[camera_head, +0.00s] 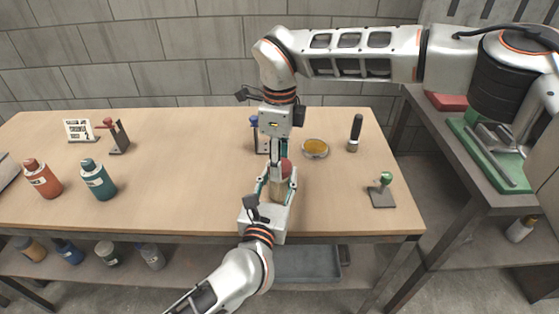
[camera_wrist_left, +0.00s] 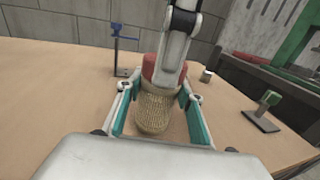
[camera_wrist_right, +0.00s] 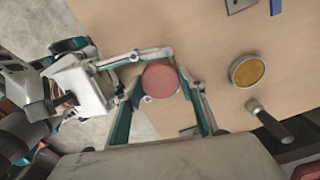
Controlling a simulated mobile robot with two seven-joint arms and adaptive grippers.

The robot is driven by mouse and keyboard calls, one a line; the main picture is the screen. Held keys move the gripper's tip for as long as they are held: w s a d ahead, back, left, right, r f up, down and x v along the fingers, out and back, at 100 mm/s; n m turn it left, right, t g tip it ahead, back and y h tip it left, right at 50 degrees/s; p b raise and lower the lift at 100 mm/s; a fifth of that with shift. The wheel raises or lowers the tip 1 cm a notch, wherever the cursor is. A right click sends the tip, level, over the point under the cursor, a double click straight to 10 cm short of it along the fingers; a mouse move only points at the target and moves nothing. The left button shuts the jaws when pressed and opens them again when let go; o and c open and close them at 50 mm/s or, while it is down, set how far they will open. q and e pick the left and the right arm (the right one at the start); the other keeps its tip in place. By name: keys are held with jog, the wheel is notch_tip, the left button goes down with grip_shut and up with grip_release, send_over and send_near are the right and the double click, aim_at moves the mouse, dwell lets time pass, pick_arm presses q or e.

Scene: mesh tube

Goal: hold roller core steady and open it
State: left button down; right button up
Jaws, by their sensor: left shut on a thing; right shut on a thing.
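The roller core is a tan mesh tube (camera_wrist_left: 155,112) with a red cap (camera_wrist_right: 160,80) on top. It stands upright near the table's front edge. My left gripper (camera_head: 277,186) reaches in from the front and is shut around the mesh body. In the left wrist view its teal-lined fingers lie on both sides of the tube. My right gripper (camera_head: 279,164) comes from above and is shut on the red cap. In the right wrist view its fingers sit on either side of the cap. The cap looks seated on the tube. The tube's base is partly hidden by my left gripper.
Behind stand a blue-topped clamp stand (camera_head: 255,122), a yellow-filled round dish (camera_head: 315,148) and a black-handled tool (camera_head: 355,132). A green-knobbed stamp (camera_head: 382,190) is at right. Red (camera_head: 42,178) and teal (camera_head: 98,180) bottles stand at left. The table's middle left is clear.

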jog(key=shift+r, duration=0.15)
dwell(0.7)
jog(key=shift+r, duration=0.9)
jog(key=shift+r, duration=2.05)
pick_arm(q)
jog(key=c, duration=1.3)
grip_release()
jog(key=shift+o, duration=0.2)
